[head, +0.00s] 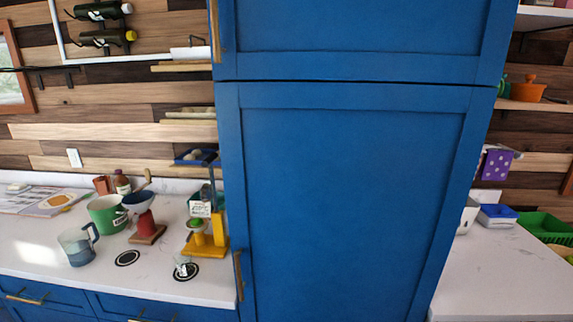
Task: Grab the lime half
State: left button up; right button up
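A small green round thing (196,224) sits on a yellow stand (205,246) on the left counter. It looks like the lime half, but it is too small to be sure. A white sign with dark print (199,209) stands just above it in the picture. Neither of my grippers is in view.
A tall blue cabinet (345,190) fills the middle, between the left counter (40,245) and right counter (500,280). Near the stand are a grey-blue jug (75,247), a green pot (106,215), a dark bowl (138,203) above a red stand (146,224), and black discs (127,258).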

aim_at(196, 223)
jog(key=i+j, duration=0.1)
jog(key=j, duration=0.55)
jog(key=i+j+z, duration=0.1)
jog(key=j, duration=1.25)
jog(key=i+z, duration=0.05)
